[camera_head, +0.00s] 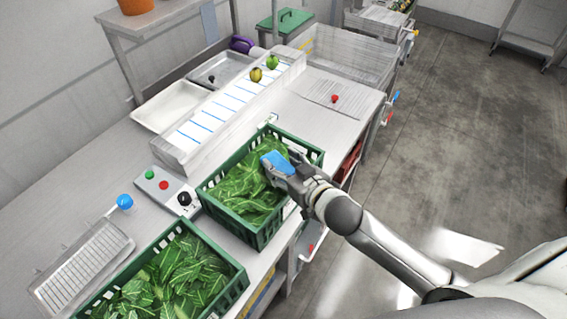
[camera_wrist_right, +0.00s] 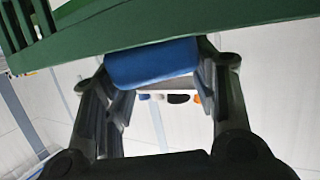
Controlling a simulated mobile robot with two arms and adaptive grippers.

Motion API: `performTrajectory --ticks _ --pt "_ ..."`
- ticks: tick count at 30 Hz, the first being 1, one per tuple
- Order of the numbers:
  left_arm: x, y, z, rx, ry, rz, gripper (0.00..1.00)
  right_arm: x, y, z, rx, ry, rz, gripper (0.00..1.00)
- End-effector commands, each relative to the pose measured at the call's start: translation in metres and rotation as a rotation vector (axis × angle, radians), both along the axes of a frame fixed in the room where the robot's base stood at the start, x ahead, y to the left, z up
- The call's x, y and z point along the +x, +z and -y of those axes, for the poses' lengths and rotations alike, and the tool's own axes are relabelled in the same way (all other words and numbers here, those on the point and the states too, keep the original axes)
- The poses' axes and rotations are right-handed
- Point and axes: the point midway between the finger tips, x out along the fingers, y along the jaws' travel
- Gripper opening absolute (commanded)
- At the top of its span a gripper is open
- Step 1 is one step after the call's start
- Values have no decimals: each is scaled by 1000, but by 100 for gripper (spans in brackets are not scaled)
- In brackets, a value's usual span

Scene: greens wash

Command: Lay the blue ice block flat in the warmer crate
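The blue ice block (camera_head: 276,163) is at the fingers of my right gripper (camera_head: 289,169), over the right part of the farther green crate (camera_head: 213,203). That crate is filled with leafy greens. In the right wrist view the block (camera_wrist_right: 152,63) spans between the two fingers of the right gripper (camera_wrist_right: 158,78), with green crate plastic (camera_wrist_right: 180,22) close by it. The gripper is shut on the block. A second green crate (camera_head: 238,287) with greens stands nearer, at the lower left. Which crate is warmer cannot be seen. My left gripper is not in view.
A white lined board (camera_head: 226,106) and trays (camera_head: 170,106) stand behind. The floor at right is clear.

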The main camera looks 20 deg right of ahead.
Motion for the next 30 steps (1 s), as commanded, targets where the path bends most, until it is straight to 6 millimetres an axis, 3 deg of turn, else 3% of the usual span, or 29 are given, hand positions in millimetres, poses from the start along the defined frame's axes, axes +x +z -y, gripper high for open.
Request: performTrajectory --ticks 3,16,30 --pt "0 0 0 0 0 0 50 0 0 0 0 0 0 70" --pt "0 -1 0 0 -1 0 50 -5 3 1 0 1 -1 70" --pt "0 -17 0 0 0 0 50 -72 22 18 0 0 -2 70"
